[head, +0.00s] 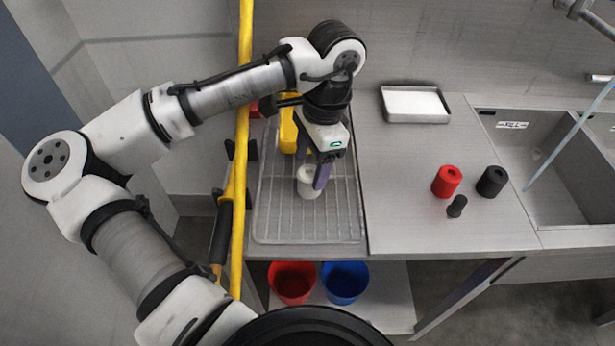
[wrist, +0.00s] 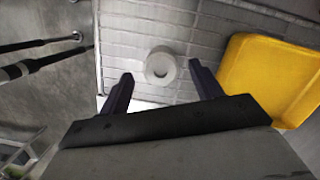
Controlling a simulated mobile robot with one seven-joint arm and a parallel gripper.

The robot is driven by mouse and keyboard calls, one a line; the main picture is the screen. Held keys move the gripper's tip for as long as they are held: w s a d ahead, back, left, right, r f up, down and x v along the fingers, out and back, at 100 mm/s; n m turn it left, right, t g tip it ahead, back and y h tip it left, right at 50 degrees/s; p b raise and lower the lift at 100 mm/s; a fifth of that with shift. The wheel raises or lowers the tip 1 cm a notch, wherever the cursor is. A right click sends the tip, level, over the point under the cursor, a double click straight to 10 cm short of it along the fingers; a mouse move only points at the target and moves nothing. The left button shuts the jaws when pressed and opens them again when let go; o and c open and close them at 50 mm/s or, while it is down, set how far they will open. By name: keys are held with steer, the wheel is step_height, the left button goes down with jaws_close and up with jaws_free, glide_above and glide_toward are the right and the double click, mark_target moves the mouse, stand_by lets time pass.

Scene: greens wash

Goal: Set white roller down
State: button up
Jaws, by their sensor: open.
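The white roller (head: 308,185) stands upright on the wire rack (head: 285,226), left of the sink. It also shows end-on in the wrist view (wrist: 160,66), its round top with a hole facing the camera. My gripper (head: 312,178) is above the rack with its fingers around the roller's sides in the head view. In the wrist view the fingers (wrist: 158,82) are spread wide, with gaps on both sides of the roller.
A yellow container (head: 288,130) stands close behind the roller on the rack. A red roller (head: 447,181), a black roller (head: 492,181) and a small black piece (head: 457,206) stand on the counter to the right. A shallow tray (head: 414,118) lies behind them. A yellow pole (head: 241,150) rises left of the rack.

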steer(key=r, duration=0.4)
steer(key=d+r, duration=0.1)
steer(key=r, duration=0.1)
steer(key=shift+w+r+b, duration=0.2)
steer(key=shift+r+b, duration=0.1)
steer(key=shift+r, duration=0.05)
stand_by(1.0)
